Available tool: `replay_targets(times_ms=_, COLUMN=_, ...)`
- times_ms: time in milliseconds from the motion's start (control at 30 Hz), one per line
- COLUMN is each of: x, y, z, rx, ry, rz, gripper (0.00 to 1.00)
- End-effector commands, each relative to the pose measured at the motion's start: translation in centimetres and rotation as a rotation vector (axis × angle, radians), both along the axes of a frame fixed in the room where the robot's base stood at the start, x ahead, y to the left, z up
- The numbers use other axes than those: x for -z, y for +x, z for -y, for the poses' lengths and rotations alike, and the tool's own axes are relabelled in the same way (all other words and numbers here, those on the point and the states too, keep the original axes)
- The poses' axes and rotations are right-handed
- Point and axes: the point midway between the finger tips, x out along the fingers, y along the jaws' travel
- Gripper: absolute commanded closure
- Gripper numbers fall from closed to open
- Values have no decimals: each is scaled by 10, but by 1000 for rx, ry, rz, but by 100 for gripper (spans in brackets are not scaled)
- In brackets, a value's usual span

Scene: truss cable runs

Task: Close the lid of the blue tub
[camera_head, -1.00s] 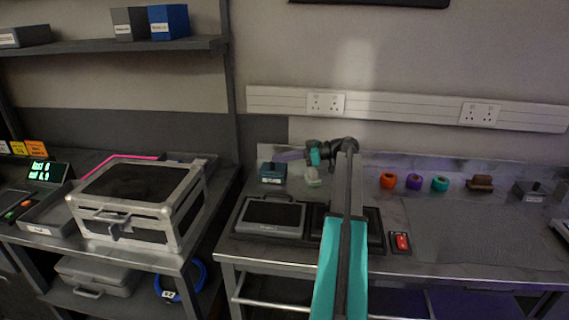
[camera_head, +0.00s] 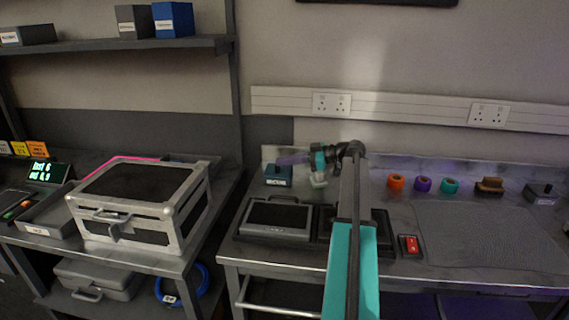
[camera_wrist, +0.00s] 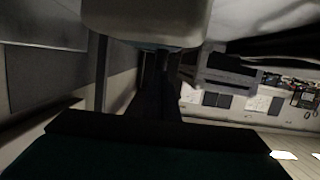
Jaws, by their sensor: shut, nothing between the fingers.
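A small blue box with a white label (camera_head: 278,175) stands at the back left of the metal bench in the head view. It is the likeliest blue tub there, but its lid's position is too small to tell. My gripper (camera_head: 316,162) is at the end of my arm, just right of and above this box, apparently apart from it. It looks shut and empty, though its fingers are hard to make out. A purple patch (camera_head: 293,159) beside it is unclear. The wrist view is dark, with a pale rounded shape (camera_wrist: 146,20) at the top; no tub is recognisable there.
A pale small object (camera_head: 318,181) shows below my gripper. A grey case (camera_head: 275,218) lies at the front left of the bench, and a red switch (camera_head: 409,244) is right of my arm. Orange, purple and teal rings (camera_head: 423,184) stand behind a clear grey mat (camera_head: 490,236).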

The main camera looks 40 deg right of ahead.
Motion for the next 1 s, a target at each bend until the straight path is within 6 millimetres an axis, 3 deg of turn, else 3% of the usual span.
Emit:
replay_targets(times_ms=367, x=-41, y=0, z=0, rx=-2, ry=-2, rz=3, gripper=100)
replay_targets(times_ms=800, x=-55, y=-54, z=48, rx=4, ry=-1, rz=1, gripper=100)
replay_targets(times_ms=1000, x=-60, y=-69, z=61, rx=2, ry=0, rz=0, gripper=100)
